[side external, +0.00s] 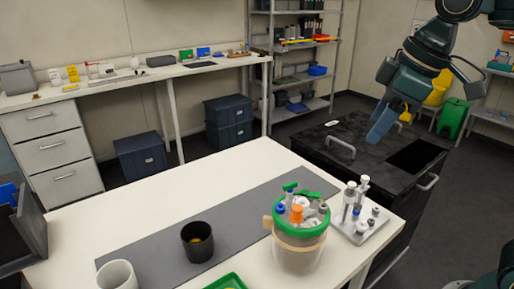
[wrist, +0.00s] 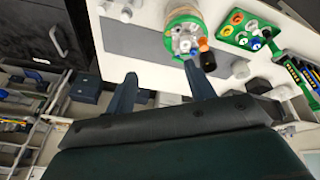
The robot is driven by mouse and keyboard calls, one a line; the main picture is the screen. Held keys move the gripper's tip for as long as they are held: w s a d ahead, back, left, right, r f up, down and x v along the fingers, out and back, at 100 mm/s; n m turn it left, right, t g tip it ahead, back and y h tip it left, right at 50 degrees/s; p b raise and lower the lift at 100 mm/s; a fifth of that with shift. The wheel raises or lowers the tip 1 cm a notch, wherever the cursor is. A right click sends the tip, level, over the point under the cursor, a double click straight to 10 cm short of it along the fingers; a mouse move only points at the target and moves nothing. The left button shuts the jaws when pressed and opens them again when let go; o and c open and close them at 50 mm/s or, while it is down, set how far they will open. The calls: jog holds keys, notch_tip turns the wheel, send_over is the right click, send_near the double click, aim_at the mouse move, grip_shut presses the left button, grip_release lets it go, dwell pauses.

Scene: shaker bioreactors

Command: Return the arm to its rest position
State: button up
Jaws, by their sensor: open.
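My gripper (side external: 391,122) is high at the upper right in the side view, above the black cabinet and beyond the far right corner of the white table. Its two fingers show apart in the wrist view (wrist: 163,92), with nothing between them. The bioreactor vessel (side external: 298,256), with a green rim and an orange cap in its lid, stands on the white table, well apart from my gripper. It also shows at the top of the wrist view (wrist: 184,22).
A black cabinet (side external: 345,150) with handles stands below my gripper. A pipette stand (side external: 361,226), a black cup (side external: 197,242) and a white cup (side external: 117,275) are on the table (side external: 150,185). Shelves (side external: 297,78) stand at the back. The air around my gripper looks clear.

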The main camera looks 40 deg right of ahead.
jog(key=s+d+f+m, duration=0.2)
jog(key=s+f+m, duration=0.1)
jog(key=s, duration=0.2)
jog(key=s+d+f+m+t, duration=0.1)
jog(key=s+d+f+m, duration=0.1)
jog(key=s+f, duration=0.2)
jog(key=shift+s+f+m+t+h, duration=0.15)
jog(key=shift+s+m+t+h, duration=0.2)
jog(key=shift+s, duration=0.55)
